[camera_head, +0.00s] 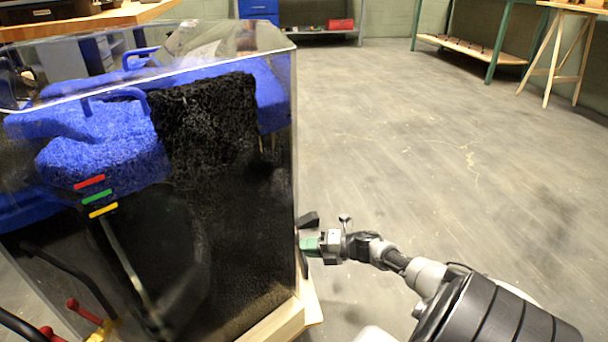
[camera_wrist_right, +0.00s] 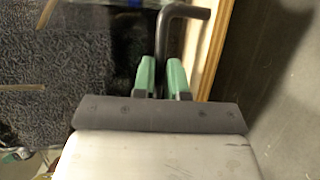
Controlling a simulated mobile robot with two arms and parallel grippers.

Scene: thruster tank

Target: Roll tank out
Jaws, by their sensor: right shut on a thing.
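The tank (camera_head: 235,230) is a large glass-walled box on a pale wooden base (camera_head: 275,325), filling the left of the head view. Blue and black porous blocks show through its glass. My right gripper (camera_head: 308,245) is at the tank's right edge, low down. In the right wrist view its green fingers (camera_wrist_right: 162,72) are shut on a dark bent handle (camera_wrist_right: 185,12) beside the tank's wooden edge. The far side of the tank is hidden. My left gripper is not in view.
Open grey floor (camera_head: 430,150) lies to the right of the tank. A green-legged bench (camera_head: 470,45) and a wooden trestle (camera_head: 560,60) stand at the back right. A blue cabinet (camera_head: 258,10) and a shelf with a red box (camera_head: 341,24) are at the back wall.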

